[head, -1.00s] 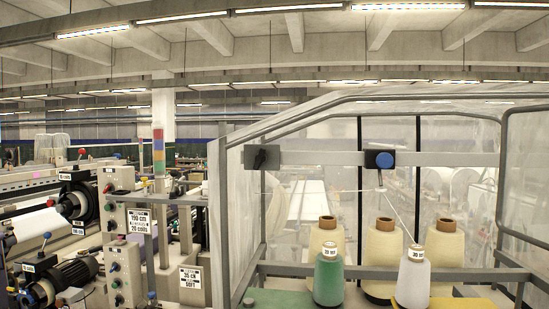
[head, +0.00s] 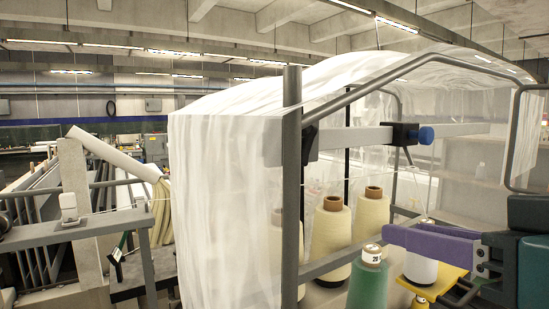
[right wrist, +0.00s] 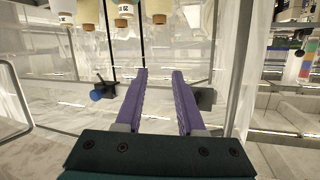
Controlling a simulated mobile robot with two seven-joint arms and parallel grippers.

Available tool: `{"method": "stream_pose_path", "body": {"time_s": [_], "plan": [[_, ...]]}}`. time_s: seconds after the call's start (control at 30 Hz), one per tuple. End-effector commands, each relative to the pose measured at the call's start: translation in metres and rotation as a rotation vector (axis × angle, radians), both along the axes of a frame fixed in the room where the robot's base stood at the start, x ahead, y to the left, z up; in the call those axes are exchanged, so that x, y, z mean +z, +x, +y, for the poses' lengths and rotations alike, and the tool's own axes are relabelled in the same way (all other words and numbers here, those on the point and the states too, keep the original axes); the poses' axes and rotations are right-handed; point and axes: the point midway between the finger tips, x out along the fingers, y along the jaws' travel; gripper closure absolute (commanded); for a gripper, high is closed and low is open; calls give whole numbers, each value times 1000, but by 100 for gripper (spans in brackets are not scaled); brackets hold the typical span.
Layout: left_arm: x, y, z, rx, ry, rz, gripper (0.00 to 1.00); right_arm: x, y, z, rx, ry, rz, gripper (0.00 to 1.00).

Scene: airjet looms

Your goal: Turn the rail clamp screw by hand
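The rail clamp (head: 405,135) is a black block with a blue screw knob (head: 426,135), on a grey horizontal rail (head: 360,138) above the yarn cones. In the right wrist view, the blue knob (right wrist: 96,95) shows left of the fingers, with cones at the top of the picture. My right gripper (head: 390,236) has purple fingers and appears below the knob in the head view, apart from it. In the right wrist view, its fingers (right wrist: 160,75) are spread with nothing between them. My left gripper is not in view.
Cream cones (head: 331,235), a green cone (head: 368,283) and a white cone (head: 421,268) stand below the rail, close to my right gripper. A grey frame post (head: 291,190) and clear sheeting (head: 215,200) enclose them. A black bracket (head: 306,145) sits at the rail's left end.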

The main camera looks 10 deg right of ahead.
Motion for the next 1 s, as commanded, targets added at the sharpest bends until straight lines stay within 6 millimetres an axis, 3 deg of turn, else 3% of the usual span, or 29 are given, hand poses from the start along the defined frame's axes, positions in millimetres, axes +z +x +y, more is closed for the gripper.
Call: {"method": "stream_pose_path", "body": {"time_s": [0.03,0.1,0.23,0.47,1.0], "plan": [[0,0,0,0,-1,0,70,23,7,8,59,25,-85,62],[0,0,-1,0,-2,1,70,46,9,21,139,78,-161,62],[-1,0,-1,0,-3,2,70,68,8,37,243,139,-221,62],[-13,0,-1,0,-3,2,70,71,13,44,272,167,-237,62],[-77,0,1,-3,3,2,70,67,50,56,266,165,-238,62]]}}
